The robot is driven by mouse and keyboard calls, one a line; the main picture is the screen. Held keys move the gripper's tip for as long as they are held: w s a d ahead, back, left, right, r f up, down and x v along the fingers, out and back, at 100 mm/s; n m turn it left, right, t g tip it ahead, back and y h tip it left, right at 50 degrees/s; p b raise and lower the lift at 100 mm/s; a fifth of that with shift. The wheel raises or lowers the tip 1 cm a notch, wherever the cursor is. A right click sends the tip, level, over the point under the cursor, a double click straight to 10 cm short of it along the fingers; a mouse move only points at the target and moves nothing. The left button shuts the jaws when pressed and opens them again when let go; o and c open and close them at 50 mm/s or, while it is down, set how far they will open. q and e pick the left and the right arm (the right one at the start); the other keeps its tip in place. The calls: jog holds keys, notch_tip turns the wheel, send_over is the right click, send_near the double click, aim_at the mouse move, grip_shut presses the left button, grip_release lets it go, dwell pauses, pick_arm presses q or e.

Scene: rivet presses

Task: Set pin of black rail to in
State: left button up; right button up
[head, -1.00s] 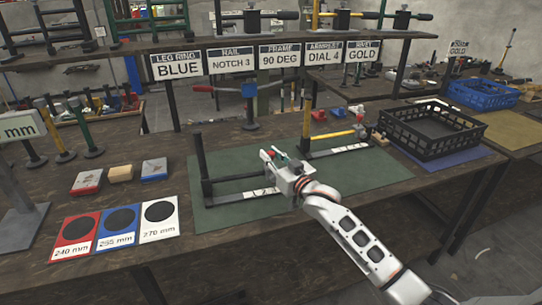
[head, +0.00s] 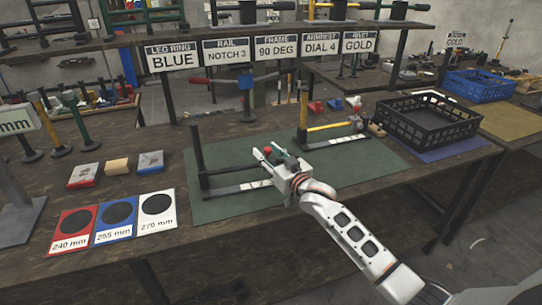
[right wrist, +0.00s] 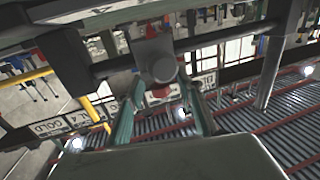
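The black rail (head: 232,172) is a thin dark bar above the green mat, running right from a black post (head: 197,150). My right gripper (head: 274,153) is at the rail's right end, and its fingers hide that part. In the right wrist view, the dark rail (right wrist: 105,66) runs across the upper part. A round grey knob (right wrist: 163,68), seemingly the pin, faces the camera, with red parts above and below it. My right gripper's teal fingers (right wrist: 160,100) stand apart on either side of the knob; I cannot tell whether they touch it. My left gripper is out of view.
A black crate (head: 425,125) is to the right. Colored cards (head: 115,213) and small blocks (head: 117,167) lie to the left. Signs (head: 275,50) hang behind; the mat's front is clear.

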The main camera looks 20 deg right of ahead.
jog(key=v, duration=1.2)
